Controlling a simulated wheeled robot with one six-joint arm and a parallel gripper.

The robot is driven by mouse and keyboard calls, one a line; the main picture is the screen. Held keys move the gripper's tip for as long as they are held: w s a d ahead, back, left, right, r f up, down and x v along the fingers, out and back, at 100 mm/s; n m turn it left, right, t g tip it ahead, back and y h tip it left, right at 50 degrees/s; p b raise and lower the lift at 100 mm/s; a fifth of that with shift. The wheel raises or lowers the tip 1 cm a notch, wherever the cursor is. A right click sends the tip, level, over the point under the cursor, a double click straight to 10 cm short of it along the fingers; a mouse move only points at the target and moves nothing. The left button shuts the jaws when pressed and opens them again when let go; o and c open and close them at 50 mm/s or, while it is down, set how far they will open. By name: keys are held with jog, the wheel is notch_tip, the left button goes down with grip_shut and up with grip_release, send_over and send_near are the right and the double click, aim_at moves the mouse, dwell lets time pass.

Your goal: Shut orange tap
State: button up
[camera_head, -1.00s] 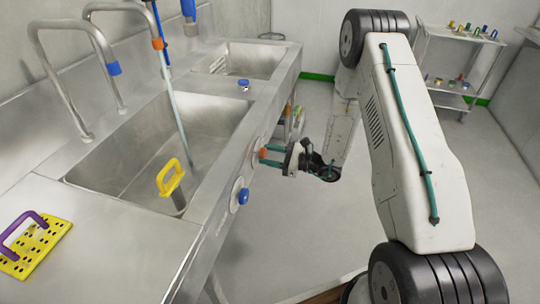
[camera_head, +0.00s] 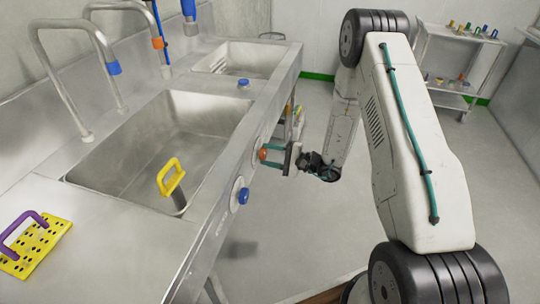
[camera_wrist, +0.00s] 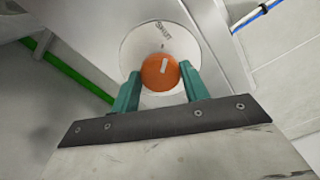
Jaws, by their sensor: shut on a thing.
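The orange tap (camera_head: 262,154) is a round knob on the front panel of the steel sink unit. In the wrist view the orange tap (camera_wrist: 160,72) has a white mark on its face and sits on a pale round plate with small lettering. My gripper (camera_head: 268,156) is at the front panel, its teal fingers on either side of the knob. In the wrist view my gripper (camera_wrist: 158,88) is shut on the knob. The spout with the orange band (camera_head: 158,43) stands behind the sink, with no water stream below it.
A blue knob (camera_head: 243,195) sits on the same panel, nearer me. The large basin (camera_head: 120,160) holds a yellow-handled item (camera_head: 171,177). A yellow perforated plate (camera_head: 35,245) lies on the counter at left. A shelf (camera_head: 455,65) stands far right. The floor is clear.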

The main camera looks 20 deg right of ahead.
jog(key=shift+n, duration=1)
jog(key=o, duration=1)
jog(key=v, duration=0.7)
jog(key=shift+s+d, duration=0.2)
jog(key=shift+d, duration=0.15)
